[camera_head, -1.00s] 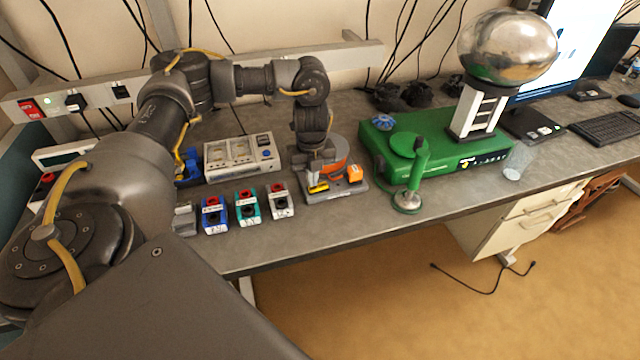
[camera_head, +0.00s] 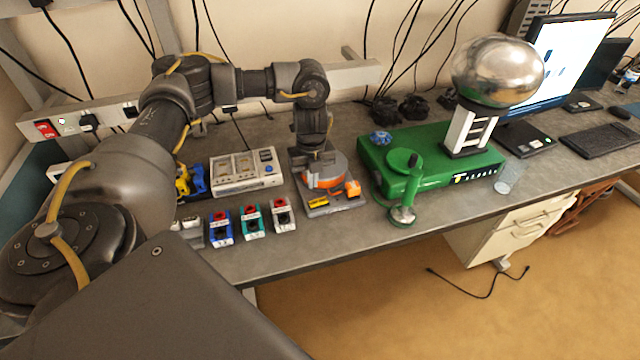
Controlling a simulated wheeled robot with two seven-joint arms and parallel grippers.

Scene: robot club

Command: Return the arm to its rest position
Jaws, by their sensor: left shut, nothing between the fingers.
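My left arm (camera_head: 155,130) comes in from the left, bends over the bench and points its wrist down. My left gripper (camera_head: 311,152) is shut and empty, small in view. It overlaps the back of a grey device with an orange band (camera_head: 325,182). I cannot tell its exact height above that device. My right gripper is not in view.
The grey bench (camera_head: 345,235) holds a grey-white instrument (camera_head: 243,171), small blue (camera_head: 221,229), teal (camera_head: 253,222) and white (camera_head: 283,214) blocks, and a green box (camera_head: 425,170). A silver sphere (camera_head: 498,70) stands on the box. A power strip (camera_head: 75,122) runs along the wall.

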